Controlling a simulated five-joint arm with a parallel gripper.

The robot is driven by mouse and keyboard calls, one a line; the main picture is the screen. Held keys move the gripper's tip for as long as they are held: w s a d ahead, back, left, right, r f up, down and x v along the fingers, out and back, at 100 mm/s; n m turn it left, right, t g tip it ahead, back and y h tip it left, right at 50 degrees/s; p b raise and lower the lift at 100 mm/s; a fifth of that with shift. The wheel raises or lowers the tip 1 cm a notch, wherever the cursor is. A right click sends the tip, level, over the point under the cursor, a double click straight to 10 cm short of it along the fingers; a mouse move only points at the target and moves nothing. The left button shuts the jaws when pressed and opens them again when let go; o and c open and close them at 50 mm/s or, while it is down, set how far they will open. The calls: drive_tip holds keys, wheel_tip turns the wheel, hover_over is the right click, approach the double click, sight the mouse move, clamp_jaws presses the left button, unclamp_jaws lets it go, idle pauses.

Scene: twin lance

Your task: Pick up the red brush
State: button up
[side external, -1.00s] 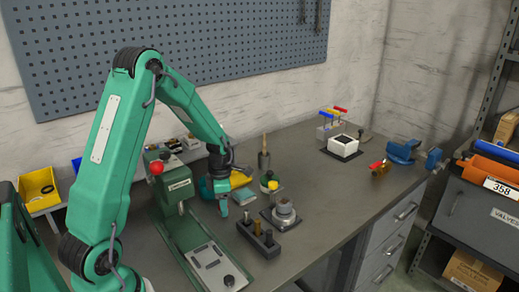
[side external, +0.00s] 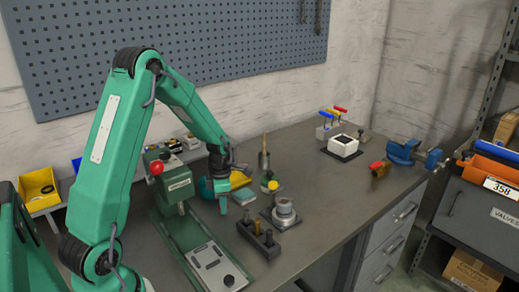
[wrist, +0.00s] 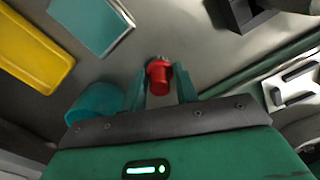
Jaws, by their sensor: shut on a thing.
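The red brush (wrist: 158,76) shows in the wrist view as a short red cylinder with a greyish end. It sits between the two green fingers of my gripper (wrist: 161,88), which are shut on it. In the side view my gripper (side external: 221,205) points down over the bench, beside the green press. I cannot make out the brush there; the fingers hide it. Its bristles are not clear in either view.
The green press (side external: 178,190) with a red knob stands close left of my gripper. A teal pad (side external: 243,196) lies just right. A dark block with upright pieces (side external: 258,240) and a round metal part (side external: 284,211) are nearer the front. The bench's right middle is mostly clear.

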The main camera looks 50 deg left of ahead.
drive_tip(key=shift+r, duration=0.15)
drive_tip(key=shift+r, duration=0.55)
drive_tip(key=r, duration=0.3)
drive_tip(key=shift+d+r, duration=0.1)
drive_tip(key=shift+d, duration=0.25)
drive_tip(key=s+d+r, duration=0.1)
drive_tip(key=d+r, duration=0.5)
drive_tip(key=d, duration=0.5)
drive_tip(key=shift+r, duration=0.2)
drive_tip(key=shift+s, duration=0.1)
